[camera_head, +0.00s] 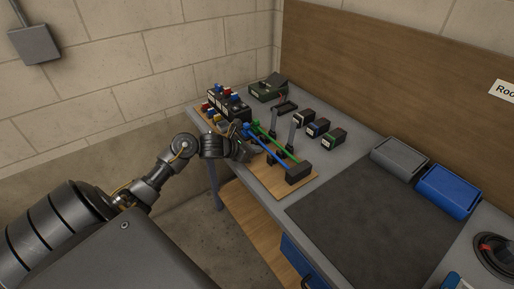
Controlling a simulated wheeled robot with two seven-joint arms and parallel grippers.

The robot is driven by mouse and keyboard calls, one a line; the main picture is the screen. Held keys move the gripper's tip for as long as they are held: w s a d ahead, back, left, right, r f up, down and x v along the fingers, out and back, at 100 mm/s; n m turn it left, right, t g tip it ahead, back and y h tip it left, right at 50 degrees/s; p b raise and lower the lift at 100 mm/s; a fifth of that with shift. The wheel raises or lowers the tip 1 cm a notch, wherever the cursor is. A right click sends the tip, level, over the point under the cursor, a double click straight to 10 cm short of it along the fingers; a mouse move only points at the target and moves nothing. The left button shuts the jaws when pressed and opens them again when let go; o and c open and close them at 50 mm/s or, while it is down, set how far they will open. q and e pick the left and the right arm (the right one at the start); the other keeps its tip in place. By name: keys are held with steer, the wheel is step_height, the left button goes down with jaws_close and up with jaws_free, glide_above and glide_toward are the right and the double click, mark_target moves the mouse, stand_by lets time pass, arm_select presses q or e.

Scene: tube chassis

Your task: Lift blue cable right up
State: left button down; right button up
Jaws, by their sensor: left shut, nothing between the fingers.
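The blue cable (272,150) runs as a straight line over the wooden board, beside a green cable (279,143). Its near end meets a black block (298,172); its far end is close to my left gripper. My left gripper (250,147) reaches in from the left over the board's left edge. It is shut and holds nothing. I cannot tell whether its fingertips touch the blue cable. My right gripper is not in view.
Terminal blocks with coloured tops (228,102) stand behind the gripper. Upright grey posts (292,132) rise beside the cables. Several small black boxes (319,127) stand to the right. A dark mat (365,220), a grey bin (399,158) and a blue bin (448,190) fill the right side.

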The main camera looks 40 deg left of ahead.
arm_select(q)
steer(key=shift+w+d+f, duration=0.1)
steer(key=shift+w+f, duration=0.1)
steer(key=shift+w, duration=0.1)
steer(key=shift+r+m+t+y+b, duration=0.3)
steer(key=shift+r+m+y+b, duration=0.2)
steer(key=shift+r+b, duration=0.85)
steer(key=s+d+r+m+t+y+b, duration=0.1)
steer(key=d+r+m+y+b, duration=0.2)
steer(key=r, duration=0.5)
steer(key=shift+d+r+m+t+b, duration=0.15)
steer(key=shift+r+m+t+b, duration=0.2)
steer(key=shift+b, duration=0.4)
